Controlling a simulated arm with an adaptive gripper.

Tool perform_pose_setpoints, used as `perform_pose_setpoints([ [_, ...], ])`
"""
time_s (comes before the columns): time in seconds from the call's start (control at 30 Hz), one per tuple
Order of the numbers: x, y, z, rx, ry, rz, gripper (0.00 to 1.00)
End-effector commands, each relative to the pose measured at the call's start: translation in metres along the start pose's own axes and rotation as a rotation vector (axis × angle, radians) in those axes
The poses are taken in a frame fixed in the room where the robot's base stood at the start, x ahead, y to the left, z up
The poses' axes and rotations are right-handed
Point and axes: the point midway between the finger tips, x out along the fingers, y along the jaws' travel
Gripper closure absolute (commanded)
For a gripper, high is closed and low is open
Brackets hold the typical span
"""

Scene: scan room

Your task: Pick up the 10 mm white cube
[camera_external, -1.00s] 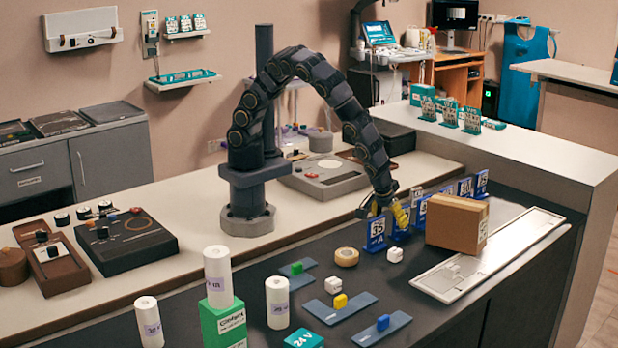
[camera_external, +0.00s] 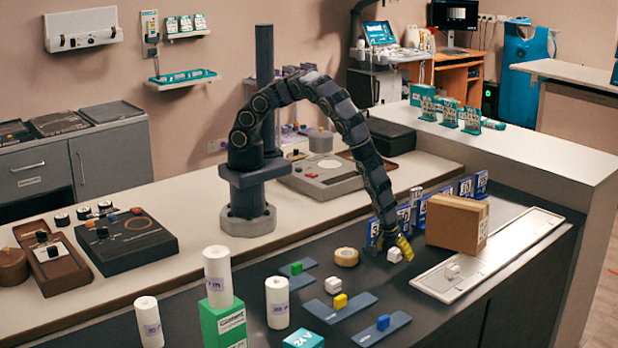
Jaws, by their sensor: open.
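My gripper (camera_external: 403,248), with yellow fingers, is open and low, right at the first white cube. It overlaps that cube's right side in the picture. I cannot tell whether it touches the cube. The far finger is partly hidden.
A cardboard box (camera_external: 456,221) stands close right of my gripper. Blue number cards (camera_external: 467,188) stand behind it. A tape roll (camera_external: 346,257) lies left. White rolls (camera_external: 278,303) and a green box (camera_external: 224,326) stand front left. The counter in front of the first cube is clear.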

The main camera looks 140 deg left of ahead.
Motion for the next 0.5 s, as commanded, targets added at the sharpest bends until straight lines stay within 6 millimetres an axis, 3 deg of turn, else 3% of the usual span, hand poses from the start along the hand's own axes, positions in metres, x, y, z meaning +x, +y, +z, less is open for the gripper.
perform_pose_setpoints([
  [0.13, -0.0004, 0.0002, -0.0001, 0.001, 0.000, 0.000, 0.34],
  [0.27, -0.0005, 0.0002, 0.0000, 0.001, 0.000, 0.001, 0.89],
  [0.3, -0.0005, 0.0003, 0.0000, 0.001, 0.000, 0.001, 0.94],
  [0.5, -0.0004, 0.0002, 0.0002, 0.002, 0.000, 0.001, 0.95],
])
